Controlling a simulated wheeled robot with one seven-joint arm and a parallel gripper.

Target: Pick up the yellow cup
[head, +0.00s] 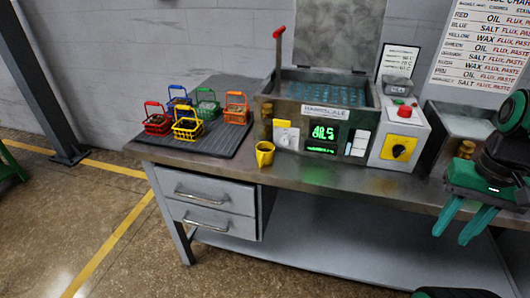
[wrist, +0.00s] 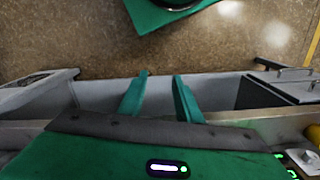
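The yellow cup (head: 265,153) stands upright near the front edge of the bench, in front of the left part of the grey bath machine. My gripper (head: 451,238) is at the far right of the head view, well to the right of the cup, with its green fingers pointing down in front of the bench. The fingers are apart with nothing between them, as the wrist view also shows (wrist: 159,75). A yellow shape (wrist: 313,133), cut off at the right edge of the wrist view, may be the cup.
Several coloured wire baskets, including a yellow one (head: 188,125), stand on a dark mat (head: 215,147) to the left. The bath machine (head: 320,115) and a control box (head: 400,138) stand behind and right of the cup. The bench strip (head: 330,170) between cup and gripper is clear.

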